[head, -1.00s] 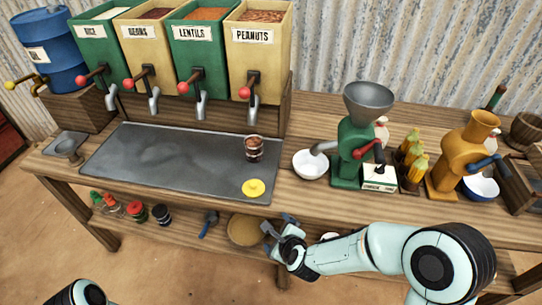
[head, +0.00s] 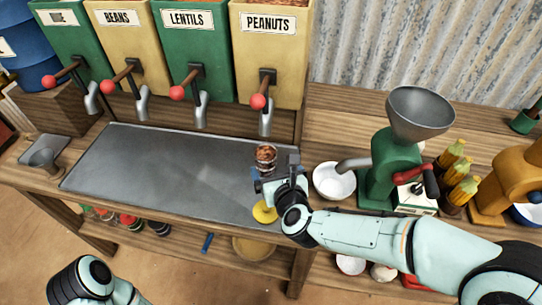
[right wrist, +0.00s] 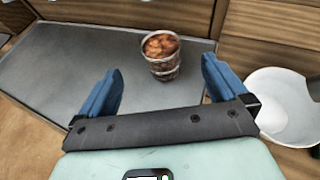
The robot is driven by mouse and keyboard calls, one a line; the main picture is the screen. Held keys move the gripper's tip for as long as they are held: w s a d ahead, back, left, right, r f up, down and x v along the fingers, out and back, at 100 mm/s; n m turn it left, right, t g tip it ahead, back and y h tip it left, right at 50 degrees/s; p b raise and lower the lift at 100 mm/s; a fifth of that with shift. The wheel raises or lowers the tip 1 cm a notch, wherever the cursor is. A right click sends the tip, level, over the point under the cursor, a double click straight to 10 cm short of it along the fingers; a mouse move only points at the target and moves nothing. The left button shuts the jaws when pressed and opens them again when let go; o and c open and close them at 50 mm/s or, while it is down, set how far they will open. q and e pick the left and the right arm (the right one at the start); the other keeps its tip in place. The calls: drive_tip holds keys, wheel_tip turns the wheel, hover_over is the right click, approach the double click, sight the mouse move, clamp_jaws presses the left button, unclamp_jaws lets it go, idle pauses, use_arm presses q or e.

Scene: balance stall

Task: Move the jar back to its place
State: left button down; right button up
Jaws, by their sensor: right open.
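The jar (head: 265,156) is a small clear container filled with brown nuts. It stands upright on the right part of the grey metal tray (head: 150,170), below the peanuts dispenser. In the right wrist view the jar (right wrist: 160,55) stands ahead of the fingers, in line with the gap between them. My right gripper (head: 274,176) is open and empty, just in front of the jar. Its blue fingers also show in the right wrist view (right wrist: 162,88). A yellow lid (head: 265,211) lies on the tray's front right, partly hidden by my right gripper. My left arm shows at lower left; its gripper is out of view.
A white bowl (head: 334,181) stands right of the tray, close to my right gripper. A green grinder (head: 385,170) stands beyond it. Dispensers with red-knobbed levers (head: 258,101) overhang the tray's back edge. The tray's middle is clear.

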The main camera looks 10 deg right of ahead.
sight(264, 148)
drive_tip(key=shift+r, duration=0.2)
drive_tip(key=shift+s, duration=0.1)
drive_tip(key=x, duration=1.3)
drive_tip(key=shift+w+d+p, duration=0.1)
drive_tip(key=shift+w+p, duration=0.15)
drive_tip(key=shift+p, duration=0.15)
drive_tip(key=c, duration=1.3)
